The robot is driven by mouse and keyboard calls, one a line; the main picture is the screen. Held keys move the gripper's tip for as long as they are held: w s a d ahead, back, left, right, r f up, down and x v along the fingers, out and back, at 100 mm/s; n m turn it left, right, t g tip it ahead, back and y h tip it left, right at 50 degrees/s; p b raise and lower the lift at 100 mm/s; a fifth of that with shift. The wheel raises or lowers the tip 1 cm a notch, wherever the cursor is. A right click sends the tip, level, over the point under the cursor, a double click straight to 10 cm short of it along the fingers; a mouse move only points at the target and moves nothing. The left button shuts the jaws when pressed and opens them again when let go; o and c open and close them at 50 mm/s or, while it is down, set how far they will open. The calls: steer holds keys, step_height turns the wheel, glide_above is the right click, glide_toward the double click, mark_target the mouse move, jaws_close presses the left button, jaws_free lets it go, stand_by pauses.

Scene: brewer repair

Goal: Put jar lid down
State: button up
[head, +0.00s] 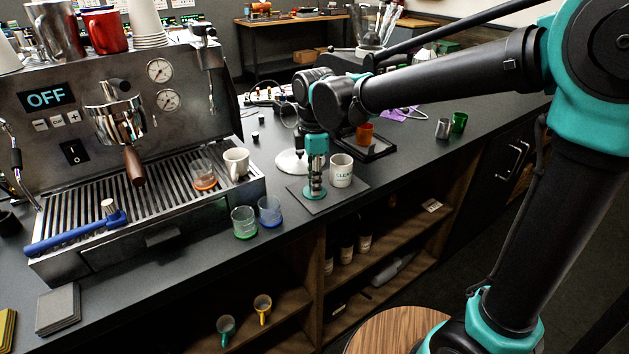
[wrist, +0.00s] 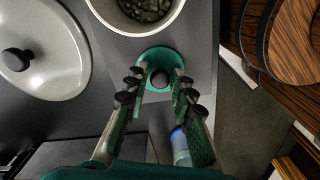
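The jar lid (wrist: 151,57) is a teal disc with a dark round knob in the wrist view. In the head view the lid (head: 314,193) appears to lie flat on a dark square mat (head: 296,192), beside a white jar (head: 341,172) with lettering. The jar (wrist: 120,22) is uncovered in the wrist view and holds dark grainy contents. My gripper (wrist: 159,80) is directly above the lid, with one finger on each side of the knob. Narrow gaps show between fingers and knob, so it looks open. Contact under the lid is hard to see.
The espresso machine (head: 75,125) fills the left. A blue glass (head: 269,211) and a green glass (head: 244,222) stand near the counter edge. A white round object with a black knob (wrist: 40,65) is left of the lid. An orange cup (head: 365,133) stands behind.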

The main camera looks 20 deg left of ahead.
steer(key=shift+o, duration=0.9)
steer(key=shift+r, duration=0.1)
step_height(320, 180, up, 12)
steer(key=shift+s, duration=0.1)
